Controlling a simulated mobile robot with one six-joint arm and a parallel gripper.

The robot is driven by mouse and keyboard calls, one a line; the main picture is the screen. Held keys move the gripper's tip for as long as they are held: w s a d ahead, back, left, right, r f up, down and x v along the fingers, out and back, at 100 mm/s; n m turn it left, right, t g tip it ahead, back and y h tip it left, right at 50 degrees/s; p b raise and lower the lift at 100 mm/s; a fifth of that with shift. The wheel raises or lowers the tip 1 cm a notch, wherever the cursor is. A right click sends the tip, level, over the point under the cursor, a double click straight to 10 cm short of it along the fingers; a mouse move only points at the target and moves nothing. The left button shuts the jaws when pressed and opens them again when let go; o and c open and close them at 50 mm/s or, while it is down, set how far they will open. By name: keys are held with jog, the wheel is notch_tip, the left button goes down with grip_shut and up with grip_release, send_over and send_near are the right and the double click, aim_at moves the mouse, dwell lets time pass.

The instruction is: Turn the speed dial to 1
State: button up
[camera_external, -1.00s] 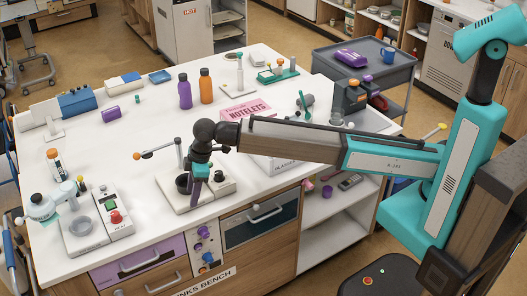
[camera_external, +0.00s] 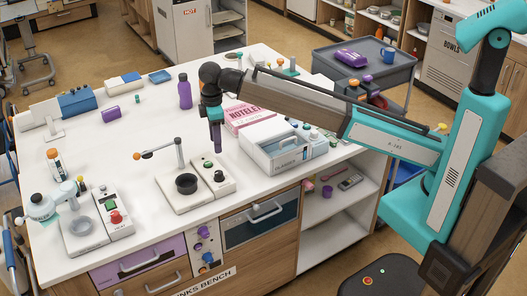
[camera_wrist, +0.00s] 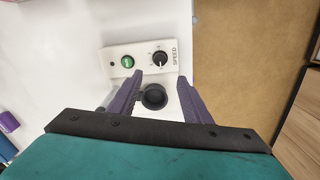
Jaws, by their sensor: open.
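The speed dial (camera_wrist: 160,58) is a black round knob with a light mark, beside the word SPEED on a white control panel (camera_wrist: 140,45). Its exact setting is too small to read. In the external view the dial (camera_external: 219,177) sits at the near end of the panel, with a green button (camera_external: 207,164) behind it. My gripper (camera_external: 217,148) is above the bench, raised over the panel area, pointing down, empty. In the wrist view my gripper's (camera_wrist: 158,80) purple fingers are apart, with the black cup (camera_wrist: 153,97) visible between them, below. Nothing touches the dial.
A glasses box (camera_external: 278,148) and pink box (camera_external: 246,117) lie right of my gripper. A hotplate-like unit (camera_external: 114,213) stands left.

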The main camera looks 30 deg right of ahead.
aim_at(219, 172)
jog(key=shift+f, duration=0.1)
jog(key=shift+f+p, duration=1.85)
jog(key=shift+f, duration=4.95)
jog(key=c, duration=1)
